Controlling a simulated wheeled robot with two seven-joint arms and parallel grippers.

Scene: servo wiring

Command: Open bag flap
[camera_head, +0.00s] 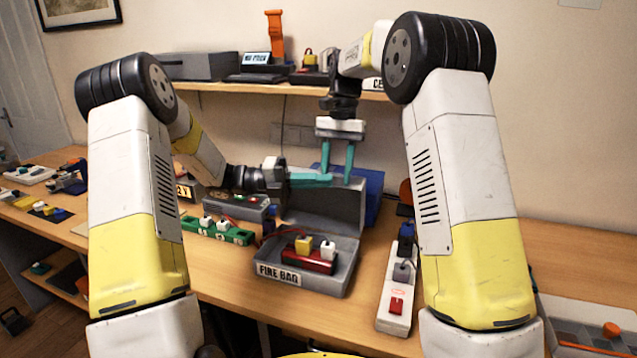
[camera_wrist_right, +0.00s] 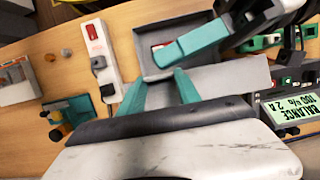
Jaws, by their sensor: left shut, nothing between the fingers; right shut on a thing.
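The grey fire bag (camera_head: 318,283) sits on the bench with its label facing me. A red battery pack (camera_head: 308,262) with yellow and white plugs lies inside. Its flap (camera_head: 322,206) stands raised at the back, so the bag is open. My right gripper (camera_head: 337,178) reaches down from above and is shut on the flap's upper edge. The flap also shows at its fingers in the right wrist view (camera_wrist_right: 228,76). My left gripper (camera_head: 330,179) is shut and empty, lying sideways in front of the flap's top, close to the right fingers. Whether it touches the flap is unclear.
A white power strip (camera_head: 396,300) lies right of the bag. A green strip (camera_head: 215,233) and a charger (camera_head: 238,207) are to the left; its lit screen (camera_wrist_right: 288,112) shows in the right wrist view. A blue thing (camera_head: 373,190) stands behind the flap. A shelf (camera_head: 285,90) runs above.

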